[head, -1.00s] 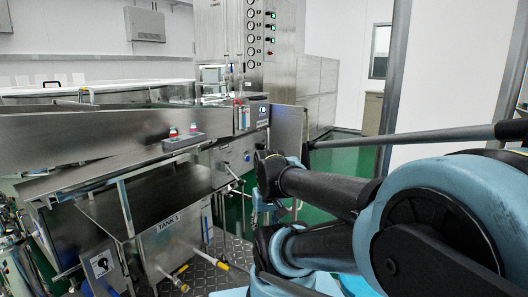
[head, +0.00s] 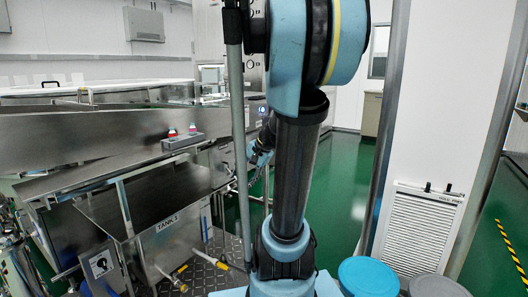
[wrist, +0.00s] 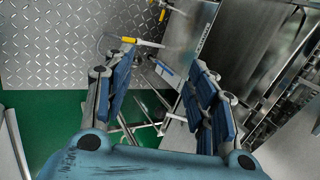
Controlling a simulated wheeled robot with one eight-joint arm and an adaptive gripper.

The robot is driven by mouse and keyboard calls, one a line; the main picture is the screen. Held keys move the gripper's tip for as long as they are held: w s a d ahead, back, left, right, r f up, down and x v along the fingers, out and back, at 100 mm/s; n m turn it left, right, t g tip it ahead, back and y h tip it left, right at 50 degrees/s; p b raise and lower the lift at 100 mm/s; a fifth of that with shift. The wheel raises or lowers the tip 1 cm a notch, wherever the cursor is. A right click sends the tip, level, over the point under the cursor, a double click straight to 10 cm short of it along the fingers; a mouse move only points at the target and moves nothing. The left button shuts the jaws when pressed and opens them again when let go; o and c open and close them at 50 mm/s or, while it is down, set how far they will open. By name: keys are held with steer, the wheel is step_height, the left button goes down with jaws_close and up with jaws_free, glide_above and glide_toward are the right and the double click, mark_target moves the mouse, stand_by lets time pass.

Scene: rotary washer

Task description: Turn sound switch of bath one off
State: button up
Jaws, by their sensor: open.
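The steel washer carries a small box with two red-topped controls (head: 182,138) on its sloping edge. A plate with a dark rotary switch (head: 99,264) is at the lower left. I cannot tell which control is the sound switch of bath one. In the wrist view, my gripper (wrist: 163,56) is open and empty, its blue-padded fingers wide apart. Between and beyond them lie steel pipes, a yellow-handled valve (wrist: 150,43) and the steel tank front. No switch shows clearly between the fingers. In the head view my arm hides part of the control panel behind it.
A labelled steel tank (head: 165,240) stands left of my arm, with yellow-handled pipes low beside it. Green floor (head: 340,215) is open to the right. Blue-lidded (head: 368,276) and grey-lidded (head: 437,287) bins and a louvred wall vent (head: 420,222) are at the right.

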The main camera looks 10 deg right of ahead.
steer(key=w+d+r+m+t+y, duration=0.15)
steer(key=w+d+m, duration=0.4)
steer(key=w, duration=0.65)
steer(key=w+d+r+m+t+y, duration=0.1)
steer(key=w+d+m+t+y, duration=0.4)
steer(key=w, duration=0.8)
steer(key=w+d+f+m+t, duration=0.1)
steer(key=w+d+f+m, duration=0.25)
steer(key=d, duration=0.35)
steer(key=w+d+f+m+t, duration=0.2)
steer(key=w+d, duration=0.2)
steer(key=d, duration=0.3)
steer(key=w+d+f+m+t, duration=0.1)
steer(key=w+d+f+m, duration=0.15)
steer(key=d, duration=0.45)
steer(key=x, duration=1.8)
steer(key=shift+d, duration=0.2)
steer(key=shift+w+n, duration=0.1)
steer(key=shift+n, duration=0.15)
steer(key=c, duration=1)
